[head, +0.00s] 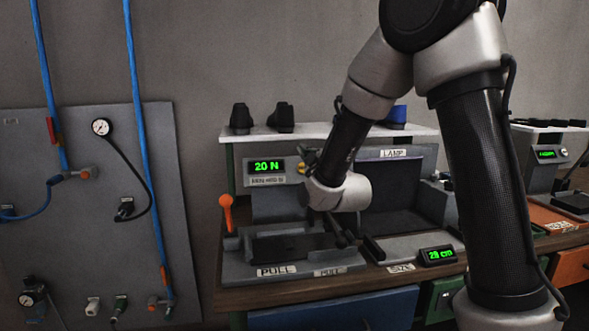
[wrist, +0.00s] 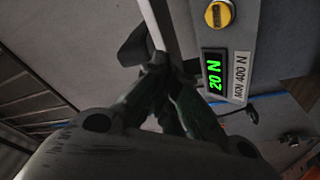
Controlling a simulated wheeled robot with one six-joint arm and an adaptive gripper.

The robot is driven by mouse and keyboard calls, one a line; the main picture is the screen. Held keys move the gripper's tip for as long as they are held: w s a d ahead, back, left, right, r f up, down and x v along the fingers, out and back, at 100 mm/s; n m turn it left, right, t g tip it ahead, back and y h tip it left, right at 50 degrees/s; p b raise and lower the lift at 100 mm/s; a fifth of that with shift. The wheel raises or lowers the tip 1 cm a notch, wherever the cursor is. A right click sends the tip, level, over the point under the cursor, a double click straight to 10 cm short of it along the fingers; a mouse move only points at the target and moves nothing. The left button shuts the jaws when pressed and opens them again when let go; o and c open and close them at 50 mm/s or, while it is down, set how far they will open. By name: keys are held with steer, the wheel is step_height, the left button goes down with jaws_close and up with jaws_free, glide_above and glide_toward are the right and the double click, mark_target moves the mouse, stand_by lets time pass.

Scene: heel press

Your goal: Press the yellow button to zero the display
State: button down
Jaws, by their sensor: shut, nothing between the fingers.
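The yellow button (wrist: 219,14) sits on the grey panel of the press, beside the green display (wrist: 213,75), at the upper right in the wrist view. In the head view the display (head: 267,166) reads 20 N, and a small part of the yellow button (head: 302,168) shows to its right, mostly covered by my arm's end. My gripper (wrist: 160,64) is shut and empty in the wrist view, with its fingertips left of the button and display in that picture. I see no contact with the button; the exact gap in depth is unclear. In the head view my wrist hides most of the gripper.
An orange-knobbed lever (head: 226,203) stands at the bench's left. A lamp bay (head: 395,190) and a 29 cm display (head: 437,255) are to the right. Dark shoe-like items (head: 279,118) rest on the shelf. A hose panel (head: 90,210) is at far left.

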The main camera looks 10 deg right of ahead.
mark_target(302, 166)
steer(key=w+f, duration=0.5)
steer(key=w, duration=0.2)
steer(key=shift+f, duration=0.15)
stand_by(0.4)
steer(key=shift+w+f, duration=0.1)
stand_by(1.3)
steer(key=shift+w+f, duration=0.15)
steer(key=shift+w, duration=0.1)
steer(key=shift+w+f, duration=0.3)
steer(key=shift+w, duration=0.05)
stand_by(0.8)
stand_by(0.4)
steer(key=shift+s+r, duration=0.55)
steer(key=shift+s, duration=0.15)
